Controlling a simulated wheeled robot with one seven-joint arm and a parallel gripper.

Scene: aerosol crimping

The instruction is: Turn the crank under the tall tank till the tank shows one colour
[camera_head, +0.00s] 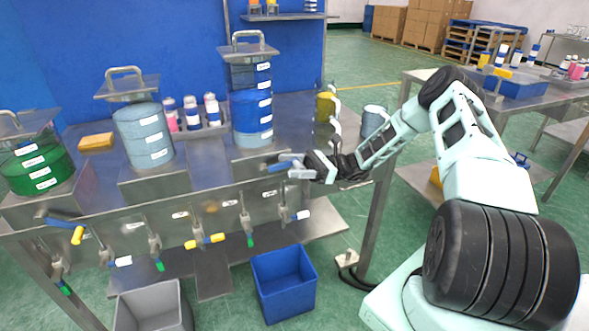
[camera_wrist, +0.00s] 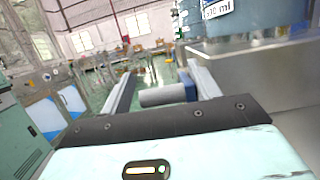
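The tall tank (camera_head: 250,112) stands on a metal box at the back of the bench. It shows blue over a paler grey-blue band at its bottom, with a clear upper part. Its lower part shows at the top right of the wrist view (camera_wrist: 255,22). The crank (camera_head: 278,167) with a blue part is on the front of the box under it. In the wrist view the crank's grey grip and blue end (camera_wrist: 165,96) lie between my fingers. My gripper (camera_head: 298,170) is at the crank. Its fingers (camera_wrist: 160,92) are wide apart; firm contact is not visible.
A pale blue tank (camera_head: 143,135) and a green tank (camera_head: 38,168) stand to the left. Valves with coloured handles (camera_head: 205,241) hang along the bench front. A blue bin (camera_head: 284,285) and a grey bin (camera_head: 152,308) are below. A yellow can (camera_head: 325,106) stands near my forearm.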

